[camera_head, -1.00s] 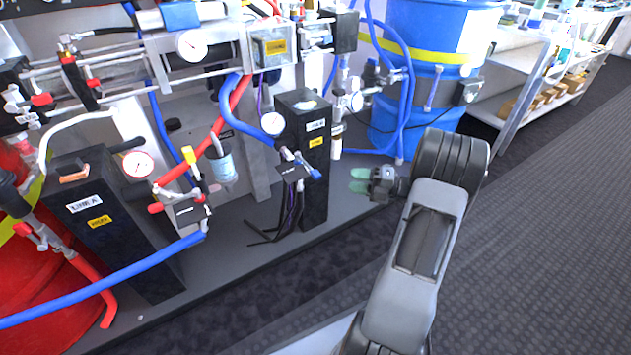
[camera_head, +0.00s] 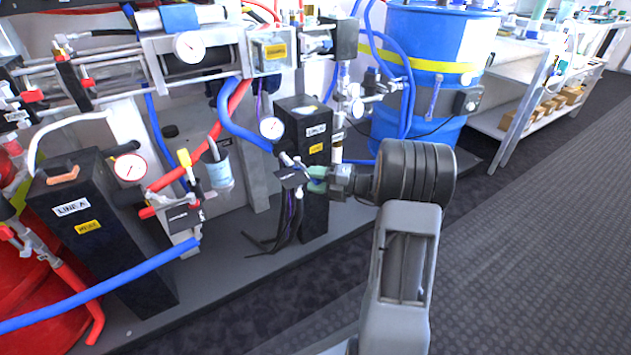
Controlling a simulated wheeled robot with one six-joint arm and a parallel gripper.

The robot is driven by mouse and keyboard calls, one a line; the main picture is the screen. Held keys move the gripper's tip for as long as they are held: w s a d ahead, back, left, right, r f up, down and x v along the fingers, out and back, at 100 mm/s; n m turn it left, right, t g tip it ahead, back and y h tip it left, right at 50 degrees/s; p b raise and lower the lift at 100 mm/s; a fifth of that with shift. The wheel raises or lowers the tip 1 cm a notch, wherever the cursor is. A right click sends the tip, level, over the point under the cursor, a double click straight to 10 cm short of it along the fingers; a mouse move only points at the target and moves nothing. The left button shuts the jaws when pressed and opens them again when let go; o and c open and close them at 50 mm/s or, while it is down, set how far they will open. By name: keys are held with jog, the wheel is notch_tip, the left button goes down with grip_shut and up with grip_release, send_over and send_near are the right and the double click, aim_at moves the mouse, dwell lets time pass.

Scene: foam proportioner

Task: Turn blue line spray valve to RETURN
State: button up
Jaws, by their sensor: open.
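The blue line spray valve (camera_head: 291,180) is a small dark block with metal fittings on the front of the right black tower. A label on its face is too small to read. Its blue handle was on its right side and is now mostly hidden at my fingertips. My gripper (camera_head: 317,179), with green fingertips, points left from the right side of the valve. The fingers are open and lie at or very close to the handle; I cannot tell whether they touch it or stand around it.
The black tower (camera_head: 308,124) with a gauge stands behind the valve, and black hoses (camera_head: 284,230) hang below. A similar valve (camera_head: 181,214) with red and yellow parts is at the left. A blue drum (camera_head: 436,45) stands behind my arm. The floor at right is clear.

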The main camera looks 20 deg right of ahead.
grip_shut()
dwell(0.3)
jog(key=shift+r+p, duration=0.1)
jog(key=shift+p, duration=0.25)
